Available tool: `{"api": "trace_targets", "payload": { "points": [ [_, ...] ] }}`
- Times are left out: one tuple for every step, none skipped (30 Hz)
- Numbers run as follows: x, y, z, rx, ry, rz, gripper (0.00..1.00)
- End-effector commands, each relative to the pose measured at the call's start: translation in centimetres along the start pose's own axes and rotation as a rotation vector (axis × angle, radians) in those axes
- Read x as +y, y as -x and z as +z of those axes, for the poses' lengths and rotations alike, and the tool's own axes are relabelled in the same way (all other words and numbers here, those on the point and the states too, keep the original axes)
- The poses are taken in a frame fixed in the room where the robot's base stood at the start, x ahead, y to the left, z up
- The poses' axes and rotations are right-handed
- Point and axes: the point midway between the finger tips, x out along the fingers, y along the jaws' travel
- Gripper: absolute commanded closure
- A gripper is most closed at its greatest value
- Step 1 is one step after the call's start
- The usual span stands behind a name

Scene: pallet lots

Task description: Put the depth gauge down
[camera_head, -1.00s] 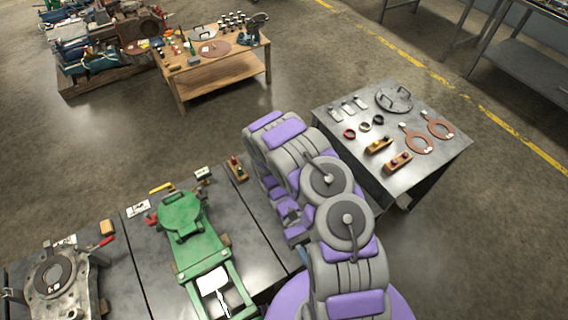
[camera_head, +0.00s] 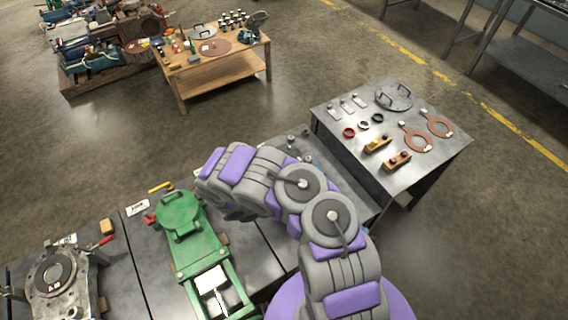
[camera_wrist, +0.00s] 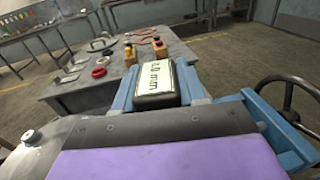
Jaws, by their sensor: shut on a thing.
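In the wrist view my gripper (camera_wrist: 158,88) has blue fingers shut on a dark block with a pale label (camera_wrist: 157,80) that seems to read "10 mm"; this appears to be the depth gauge. Its lower part is hidden between the fingers and behind the gripper body. I cannot tell whether it touches anything below. In the head view my arm reaches left over the grey bench, and the gripper and gauge are hidden behind it.
A green valve-like fixture (camera_head: 197,240) stands on the bench left of my arm. A grey flanged casting (camera_head: 58,270) is farther left. A metal table (camera_head: 330,123) at right holds plates, rings and blocks. A wooden table (camera_head: 215,72) stands behind. A handwheel (camera_wrist: 294,92) shows at right in the wrist view.

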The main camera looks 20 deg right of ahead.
Motion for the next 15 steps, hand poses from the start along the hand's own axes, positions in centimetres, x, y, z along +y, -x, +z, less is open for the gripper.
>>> {"api": "trace_targets", "payload": {
  "points": [
    [1.0, 0.5, -0.1, -0.002, 0.001, 0.045, 1.00],
    [1.5, 0.8, -0.2, -0.002, 0.000, 0.067, 1.00],
    [2.1, 1.1, -0.3, -0.003, -0.001, 0.095, 1.00],
    [2.4, 1.3, -0.4, -0.003, -0.001, 0.111, 1.00],
    [2.8, 1.5, -0.4, -0.004, -0.002, 0.126, 1.00],
    [3.1, 1.7, -0.5, -0.004, -0.002, 0.141, 1.00],
    [3.3, 1.8, -0.5, -0.004, -0.002, 0.150, 1.00],
    [3.5, 1.9, -0.6, -0.003, -0.002, 0.155, 1.00],
    [4.0, 2.0, -0.7, -0.002, -0.003, 0.161, 1.00],
    [4.3, 2.1, -0.8, 0.000, -0.004, 0.164, 1.00],
    [4.8, 2.1, -0.9, 0.001, -0.004, 0.165, 1.00],
    [5.4, 2.2, -1.1, 0.002, -0.006, 0.164, 1.00],
    [6.0, 2.2, -1.1, 0.002, -0.006, 0.163, 1.00],
    [6.7, 2.2, -1.1, 0.000, -0.007, 0.161, 1.00],
    [7.6, 2.3, -1.3, 0.000, -0.007, 0.163, 1.00]
  ]
}}
